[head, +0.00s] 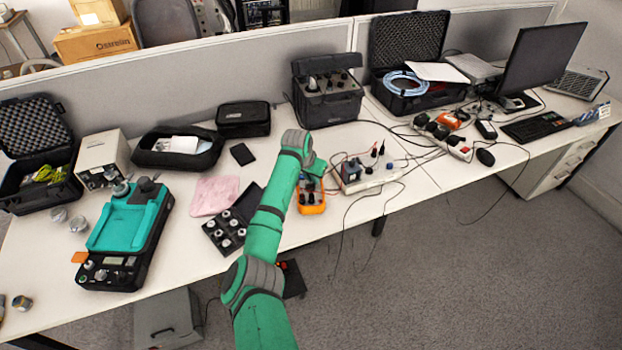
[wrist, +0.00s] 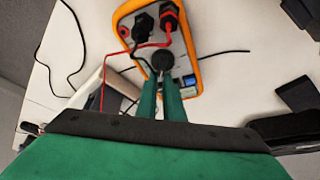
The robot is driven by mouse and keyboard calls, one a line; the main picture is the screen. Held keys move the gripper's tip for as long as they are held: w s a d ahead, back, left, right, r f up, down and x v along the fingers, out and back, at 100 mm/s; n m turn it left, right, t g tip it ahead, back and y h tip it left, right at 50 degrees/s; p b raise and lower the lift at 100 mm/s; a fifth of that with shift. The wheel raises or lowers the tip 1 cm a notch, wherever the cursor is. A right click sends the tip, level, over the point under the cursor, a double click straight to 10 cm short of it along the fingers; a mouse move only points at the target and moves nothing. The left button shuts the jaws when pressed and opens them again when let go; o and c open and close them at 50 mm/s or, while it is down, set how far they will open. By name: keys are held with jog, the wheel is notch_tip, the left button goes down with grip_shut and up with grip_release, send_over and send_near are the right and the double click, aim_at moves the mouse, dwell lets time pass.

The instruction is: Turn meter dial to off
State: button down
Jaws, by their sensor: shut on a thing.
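The orange-edged meter (head: 311,197) lies on the table near its front edge in the head view, partly covered by my arm. In the wrist view the meter (wrist: 190,70) fills the upper middle, with a black plug and a red plug in its far end. The dial's pointer setting is too small to read.
A black and a red lead run from the meter across the table. A white power box (head: 368,175) with cables stands right of the meter.

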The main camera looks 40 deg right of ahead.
jog(key=n, duration=0.3)
jog(key=shift+s+d+f+t+y, duration=0.2)
jog(key=shift+s+f+t+y, duration=0.1)
jog(key=shift+s+f+t, duration=0.1)
jog(key=shift+a, duration=0.15)
jog(key=shift+w+a, duration=0.1)
jog(key=shift+w, duration=0.15)
dwell(0.5)
jog(key=c, duration=1.6)
grip_release()
jog(key=shift+o, duration=0.4)
jog(key=shift+w+r, duration=0.15)
jog(key=shift+s+r, duration=0.2)
jog(key=shift+r, duration=0.15)
jog(key=v, duration=1)
